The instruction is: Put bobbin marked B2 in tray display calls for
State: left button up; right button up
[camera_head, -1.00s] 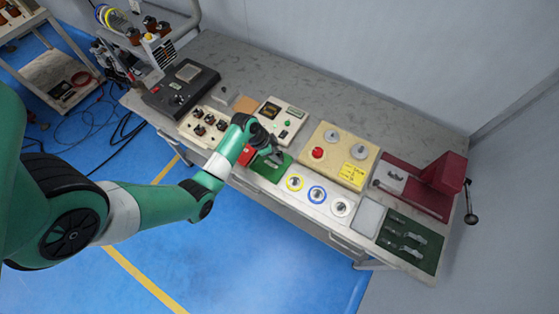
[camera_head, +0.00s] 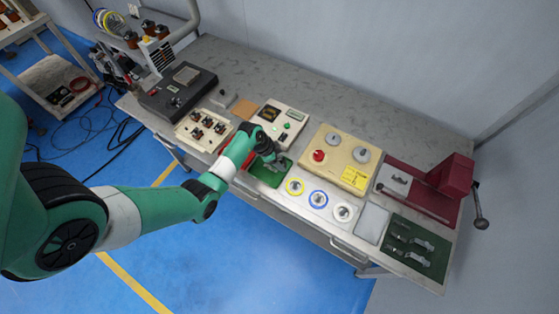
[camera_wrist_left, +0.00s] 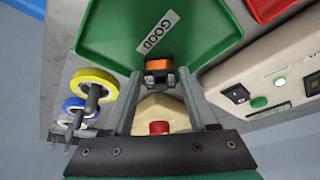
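The green tray (camera_wrist_left: 205,25), labelled GOOD, lies under my left gripper; it also shows in the head view (camera_head: 262,178). A bobbin (camera_wrist_left: 158,65) with copper-orange winding and dark flanges sits at the tray's edge in the left wrist view, between my left fingertips. My left gripper (camera_wrist_left: 160,76) is open, with a small gap on each side of the bobbin. In the head view the left gripper (camera_head: 277,164) is low over the tray and hides the bobbin. No B2 mark is legible. The display (camera_head: 270,113) is too small to read. My right gripper is out of view.
A red tray (camera_wrist_left: 268,8) adjoins the green one. A holder with several bobbins (camera_head: 208,127) stands to the left. Yellow, blue and white rings (camera_head: 318,198) lie right of the green tray. A cream unit with a red button (camera_head: 318,156) stands behind them.

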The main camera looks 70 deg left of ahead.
pick_arm(q)
jog(key=p+v, duration=0.5)
jog(key=v, duration=0.7)
jog(key=shift+r, duration=0.15)
